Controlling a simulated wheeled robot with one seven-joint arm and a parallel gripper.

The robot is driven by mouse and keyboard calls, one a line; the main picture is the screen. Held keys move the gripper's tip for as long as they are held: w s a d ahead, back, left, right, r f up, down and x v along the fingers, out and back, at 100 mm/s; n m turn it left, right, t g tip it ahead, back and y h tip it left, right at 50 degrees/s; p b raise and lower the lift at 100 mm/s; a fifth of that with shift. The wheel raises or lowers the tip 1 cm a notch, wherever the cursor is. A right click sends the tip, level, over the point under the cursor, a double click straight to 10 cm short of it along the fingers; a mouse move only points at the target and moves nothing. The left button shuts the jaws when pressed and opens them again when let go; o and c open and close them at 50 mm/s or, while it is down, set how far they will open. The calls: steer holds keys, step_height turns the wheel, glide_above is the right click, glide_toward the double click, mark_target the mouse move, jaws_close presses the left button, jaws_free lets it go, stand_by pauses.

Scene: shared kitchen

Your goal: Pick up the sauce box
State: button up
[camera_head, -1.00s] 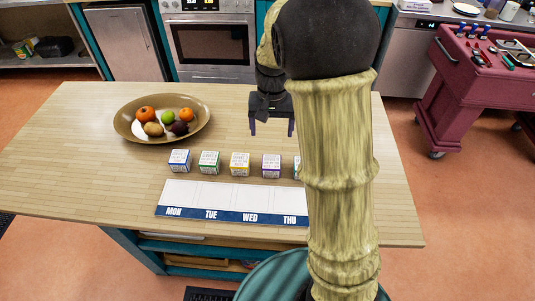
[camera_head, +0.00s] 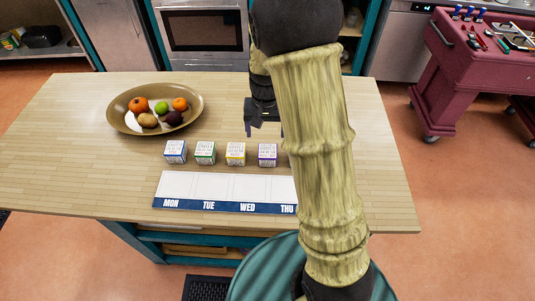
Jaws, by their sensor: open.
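A row of small printed boxes stands on the wooden counter (camera_head: 80,165): a blue-edged box (camera_head: 175,151), a green-edged box (camera_head: 205,152), a yellow-edged box (camera_head: 236,153) and a purple-edged box (camera_head: 267,154). Their print is too small to read, so I cannot tell which is the sauce box. More of the row to the right may be hidden behind my arm. My gripper (camera_head: 264,131) is open and empty, above the counter and behind the yellow and purple boxes, apart from them. My arm partly covers it.
A weekday board (camera_head: 225,188) marked MON, TUE, WED, THU lies in front of the boxes; its right end is hidden. A fruit bowl (camera_head: 125,122) stands at the back left. The counter's left side is clear.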

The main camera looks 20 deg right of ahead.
mark_target(268, 151)
step_height(268, 151, down, 6)
steer(key=shift+r+p, duration=0.15)
steer(key=shift+p, duration=0.15)
steer(key=f, duration=0.1)
steer(key=f+p, duration=0.1)
steer(key=f, duration=0.2)
steer(key=shift+s+d, duration=0.2)
steer(key=shift+s, duration=0.05)
steer(key=shift+f, duration=0.6)
steer(key=c, duration=1.1)
steer(key=shift+c, duration=0.2)
